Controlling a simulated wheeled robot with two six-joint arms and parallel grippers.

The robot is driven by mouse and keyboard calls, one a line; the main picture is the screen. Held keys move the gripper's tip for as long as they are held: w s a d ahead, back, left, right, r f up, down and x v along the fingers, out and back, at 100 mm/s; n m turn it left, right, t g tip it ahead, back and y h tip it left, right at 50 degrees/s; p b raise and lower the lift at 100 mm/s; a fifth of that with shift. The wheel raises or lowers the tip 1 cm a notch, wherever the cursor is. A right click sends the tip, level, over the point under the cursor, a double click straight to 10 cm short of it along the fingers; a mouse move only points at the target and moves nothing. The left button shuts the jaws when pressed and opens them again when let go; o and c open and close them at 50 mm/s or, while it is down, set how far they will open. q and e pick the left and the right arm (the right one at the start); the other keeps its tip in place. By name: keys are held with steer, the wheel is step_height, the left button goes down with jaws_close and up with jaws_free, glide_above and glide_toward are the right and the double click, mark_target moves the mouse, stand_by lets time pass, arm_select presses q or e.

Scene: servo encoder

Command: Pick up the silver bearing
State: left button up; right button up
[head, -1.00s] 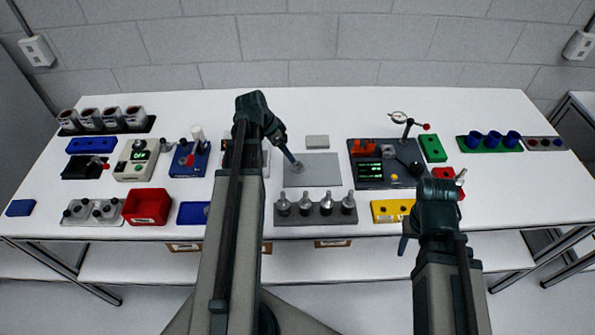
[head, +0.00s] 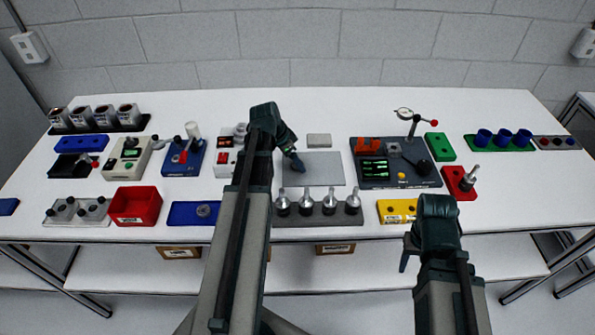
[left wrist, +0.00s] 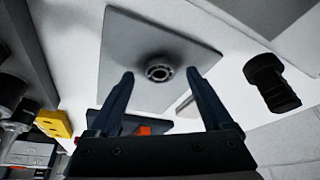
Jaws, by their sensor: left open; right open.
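The silver bearing (left wrist: 160,68) is a small grey ring lying on the flat grey plate (left wrist: 120,45) in the left wrist view. My left gripper (left wrist: 160,88) is open and empty, with its fingertips to either side of the bearing in that picture. I cannot tell its exact height over the plate. In the head view my left gripper (head: 297,163) is over the left part of the grey plate (head: 322,170) and hides the bearing. My right gripper (head: 405,262) is open, in front of the table's front edge, away from the plate.
A grey rack with several silver-topped pieces (head: 318,220) stands in front of the plate. A dark instrument board (head: 420,178) is to its right. A blue tray (head: 180,214) holding a round grey part and a red bin (head: 135,205) are to the left. The table's back strip is clear.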

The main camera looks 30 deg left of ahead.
arm_select(q)
steer(key=shift+w+f, duration=0.15)
steer(key=shift+f, duration=0.3)
steer(key=shift+r, duration=0.1)
arm_select(e)
steer(key=shift+f, duration=0.35)
arm_select(q)
steer(key=shift+c, duration=0.4)
jaws_close()
step_height(320, 180, up, 9)
steer(key=p, duration=0.9)
steer(key=shift+r, duration=0.2)
arm_select(e)
step_height(320, 180, up, 9)
steer(key=shift+r, duration=0.2)
